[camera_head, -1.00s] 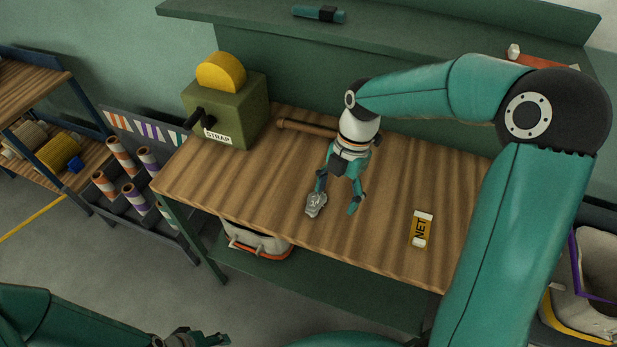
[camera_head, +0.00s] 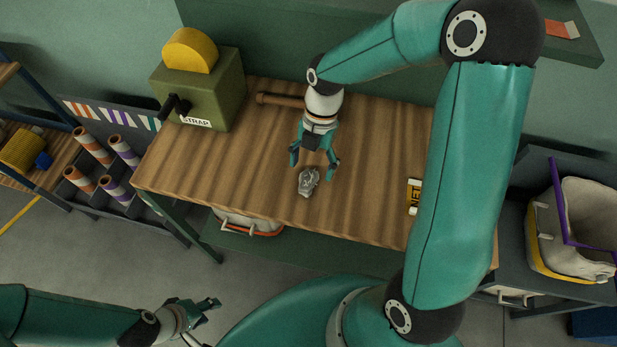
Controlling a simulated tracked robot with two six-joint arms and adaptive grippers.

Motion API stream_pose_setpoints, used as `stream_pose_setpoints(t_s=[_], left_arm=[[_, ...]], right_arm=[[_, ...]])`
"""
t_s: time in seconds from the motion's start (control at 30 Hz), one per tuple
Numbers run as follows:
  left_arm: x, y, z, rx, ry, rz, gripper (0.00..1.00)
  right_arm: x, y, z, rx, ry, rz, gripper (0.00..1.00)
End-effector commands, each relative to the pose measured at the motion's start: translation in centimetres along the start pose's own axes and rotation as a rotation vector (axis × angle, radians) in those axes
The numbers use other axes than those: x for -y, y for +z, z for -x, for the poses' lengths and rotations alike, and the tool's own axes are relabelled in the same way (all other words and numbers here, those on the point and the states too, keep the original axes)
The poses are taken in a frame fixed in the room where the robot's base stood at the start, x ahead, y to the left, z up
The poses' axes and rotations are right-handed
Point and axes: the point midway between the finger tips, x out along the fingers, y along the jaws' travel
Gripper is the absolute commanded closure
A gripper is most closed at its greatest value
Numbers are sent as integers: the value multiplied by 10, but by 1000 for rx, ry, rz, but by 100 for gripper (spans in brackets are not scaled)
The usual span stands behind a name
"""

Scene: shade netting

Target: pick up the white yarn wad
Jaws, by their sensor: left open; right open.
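The white yarn wad (camera_head: 308,182) shows as a small, crumpled grey-white lump. It lies on the wooden bench top (camera_head: 230,170), near the middle and toward the front edge. My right gripper (camera_head: 314,166) is open and empty, pointing down. Its fingers are spread just behind the wad, one to the left and one to the right, with the wad in front of the gap. I cannot tell how high the fingertips are above the bench. My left gripper (camera_head: 207,312) is open and empty at the bottom of the view, away from the bench.
A green STRAP box (camera_head: 215,95) with a crank and yellow roll stands at the bench's back left. A wooden-handled tool (camera_head: 280,99) lies behind my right gripper. The bench left of the wad is clear.

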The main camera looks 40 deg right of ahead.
Motion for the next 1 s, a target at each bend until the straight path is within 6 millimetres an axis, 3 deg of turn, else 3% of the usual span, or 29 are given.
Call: stream_pose_setpoints(t_s=[0.23,0.53,0.57,0.8,1.0], left_arm=[[-3,0,8,0,0,0,57],[-3,0,8,0,0,0,57],[-3,0,8,0,0,0,57],[-3,0,8,0,0,0,57],[-3,0,8,0,0,0,57]], right_arm=[[-3,1,-34,-4,-4,-1,22],[-4,1,-42,0,0,-1,22],[-4,1,-42,0,0,-1,23],[-4,1,-41,0,0,-1,63],[-4,1,-41,0,0,-1,65]])
